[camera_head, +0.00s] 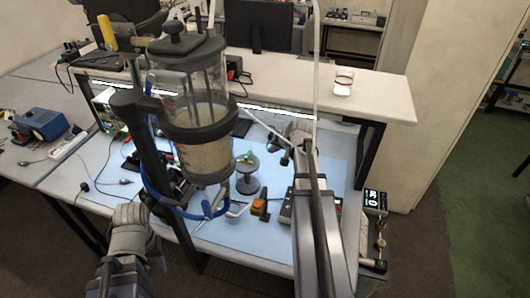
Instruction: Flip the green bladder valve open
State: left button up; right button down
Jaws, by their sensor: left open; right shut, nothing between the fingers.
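A clear sealed cylinder (186,98) with dark end caps stands upright in a dark stand, partly filled with cloudy tan liquid. Blue tubing (188,212) loops below it. A small green piece (248,156), which looks like the green valve, sits at the top of a dark spool-shaped object (247,179) right of the cylinder. My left gripper (134,212) is at the lower left, apart from the green piece; its fingertips are hard to make out. My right gripper (290,147) is to the right of the green piece, shut and empty, apart from it.
A pale blue mat (225,243) covers the bench, with an orange block (260,207) and small tools. A blue device (40,122) stands far left. The column holding the cylinder stands between my arms.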

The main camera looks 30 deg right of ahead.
aim_at(248, 155)
jog(key=w+f+b, duration=0.2)
jog(key=w+a+f+b, duration=0.1)
jog(key=w+f+b, duration=0.1)
jog(key=w, duration=0.1)
jog(key=w+a+f+b, duration=0.1)
jog(key=w+f+b, duration=0.1)
jog(key=f, duration=0.1)
jog(key=shift+w+a, duration=0.1)
jog(key=shift+w, duration=0.25)
jog(key=shift+w+a, duration=0.3)
